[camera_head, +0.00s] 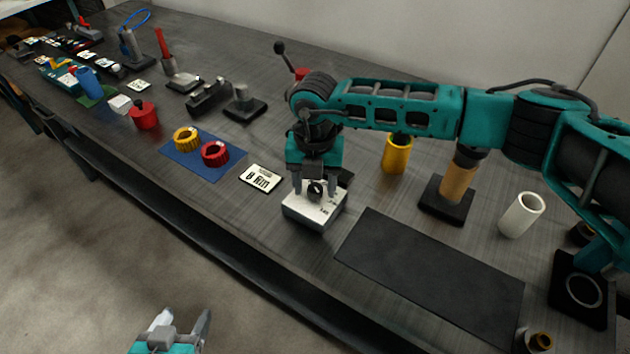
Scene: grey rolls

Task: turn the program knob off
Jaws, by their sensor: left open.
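The program knob (316,188) is a small dark knob on top of a white-topped box (311,211) near the middle of the bench. Small dark markings show on the box top beside the knob. My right gripper (316,191) points down over this box, with one finger on each side of the knob. The fingers look spread, with the knob showing between them; any contact is too small to see. My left gripper (181,328) is open and empty at the bottom edge of the view, in front of the bench and away from the box.
A label card (261,179) lies left of the box. A blue mat (212,172) holds yellow and red rings. A flat dark plate (430,273) lies to the right.

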